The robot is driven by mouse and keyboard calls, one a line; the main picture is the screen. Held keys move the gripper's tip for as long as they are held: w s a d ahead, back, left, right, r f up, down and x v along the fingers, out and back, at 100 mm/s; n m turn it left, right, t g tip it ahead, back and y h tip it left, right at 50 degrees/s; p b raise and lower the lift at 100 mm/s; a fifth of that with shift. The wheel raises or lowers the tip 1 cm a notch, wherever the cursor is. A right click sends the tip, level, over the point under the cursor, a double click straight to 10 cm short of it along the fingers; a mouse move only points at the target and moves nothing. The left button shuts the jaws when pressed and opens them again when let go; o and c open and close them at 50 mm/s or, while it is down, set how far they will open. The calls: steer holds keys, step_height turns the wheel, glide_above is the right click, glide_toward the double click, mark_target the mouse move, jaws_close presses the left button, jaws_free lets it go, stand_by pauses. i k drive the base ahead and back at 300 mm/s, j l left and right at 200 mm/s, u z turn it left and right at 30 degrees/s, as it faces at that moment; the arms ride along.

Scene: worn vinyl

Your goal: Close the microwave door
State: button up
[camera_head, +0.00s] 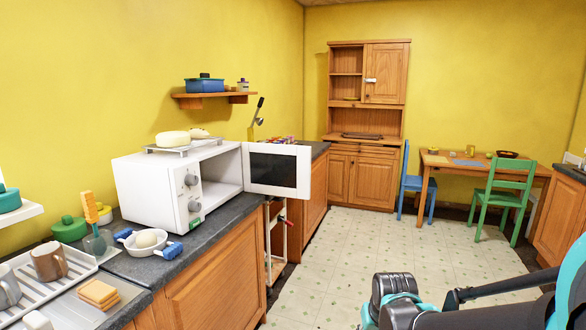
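The white microwave (165,184) stands on the dark counter at the left, its front facing right with two knobs on the panel. Its door (277,169) is wide open, swung out toward the right from the far side of the opening, and shows a dark window in a white frame. The cavity (222,174) is visible and looks empty. Part of my arm, dark with teal parts, shows at the bottom right, well away from the door. I cannot make out my gripper's fingertips there, nor whether they are open or shut.
A plate with bread-like items (174,141) sits on top of the microwave. A bowl with blue handles (146,240), a dish rack (52,285) and toast slices (98,292) lie on the near counter. The tiled floor (370,250) is clear before the counter. A green chair (503,195) stands at the right.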

mark_target(269, 168)
steer(key=i+l+z, duration=0.1)
steer(key=i+z, duration=0.4)
steer(key=i, duration=2.75)
steer(key=i+u, duration=0.15)
steer(key=i, duration=0.3)
steer(key=i+l+u, duration=0.2)
steer(key=i, duration=0.3)
steer(key=i+l+u, duration=0.15)
steer(key=i, duration=0.3)
steer(key=u, duration=3.35)
